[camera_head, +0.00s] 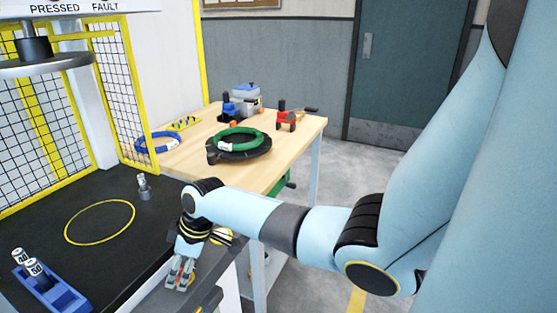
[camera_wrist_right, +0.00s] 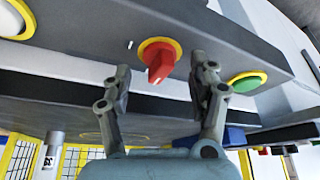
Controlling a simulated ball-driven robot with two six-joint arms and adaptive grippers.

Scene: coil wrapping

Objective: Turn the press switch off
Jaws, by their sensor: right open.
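The press switch is a red rotary knob (camera_wrist_right: 160,62) on a yellow ring, set in the grey front panel (camera_wrist_right: 90,30) in the right wrist view. My right gripper (camera_wrist_right: 160,68) is open, with one fingertip on each side of the knob in that picture. Whether either finger touches the knob I cannot tell. In the head view my right gripper (camera_head: 180,273) points down at the front edge of the black press table (camera_head: 140,243); the knob is hidden there. My left gripper is not in view.
A green button (camera_wrist_right: 248,82) in a yellow ring is beside the knob. A blue holder (camera_head: 50,290) stands front left. A wooden bench (camera_head: 290,145) carries a green coil (camera_head: 236,140).

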